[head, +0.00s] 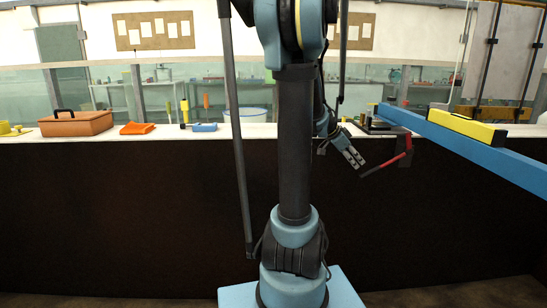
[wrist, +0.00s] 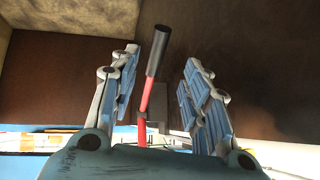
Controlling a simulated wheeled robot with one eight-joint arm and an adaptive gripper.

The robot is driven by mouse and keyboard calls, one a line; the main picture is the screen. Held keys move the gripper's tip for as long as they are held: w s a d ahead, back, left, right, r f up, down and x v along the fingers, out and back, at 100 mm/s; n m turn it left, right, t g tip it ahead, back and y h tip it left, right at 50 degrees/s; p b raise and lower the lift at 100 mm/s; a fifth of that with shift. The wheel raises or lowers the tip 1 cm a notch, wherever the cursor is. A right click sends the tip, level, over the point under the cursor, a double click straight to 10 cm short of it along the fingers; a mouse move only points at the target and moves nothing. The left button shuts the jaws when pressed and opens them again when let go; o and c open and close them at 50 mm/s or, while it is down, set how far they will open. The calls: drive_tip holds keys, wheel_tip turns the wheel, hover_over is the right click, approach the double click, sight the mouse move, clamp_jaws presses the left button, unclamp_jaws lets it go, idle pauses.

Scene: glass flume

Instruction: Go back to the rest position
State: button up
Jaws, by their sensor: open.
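My gripper (head: 357,158) is open in front of the dark counter front, just below the counter edge. A red lever with a black grip (head: 372,170) sticks out from the counter front to the right of it. In the wrist view my gripper (wrist: 161,62) has its two fingers spread wide. The red lever (wrist: 145,98) and its black grip (wrist: 157,50) show between the fingers in that picture. I see no finger touching the lever. My arm's upright link hides part of the counter in the head view.
A blue beam (head: 470,140) with a yellow block (head: 466,126) juts out at right. On the counter stand a brown toolbox (head: 76,124), an orange cloth (head: 137,128) and a blue tool (head: 204,127). The floor before the counter looks clear at left.

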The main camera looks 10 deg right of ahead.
drive_tip(key=s+a+f+n+y, duration=0.3)
drive_tip(key=s+a+n, duration=0.3)
drive_tip(key=a, duration=0.6)
drive_tip(key=s+a+f+n+t+y, duration=0.1)
drive_tip(key=s+a+f+n+y, duration=0.2)
drive_tip(key=a, duration=0.9)
drive_tip(key=s+a+f+n+y, duration=0.2)
drive_tip(key=s+a+f+n, duration=0.3)
drive_tip(key=s+a+n, duration=0.4)
drive_tip(key=a+n, duration=0.2)
drive_tip(key=a, duration=0.1)
drive_tip(key=shift+s+a+f+y, duration=0.2)
drive_tip(key=shift+s+a+y, duration=0.1)
drive_tip(key=shift+y, duration=0.1)
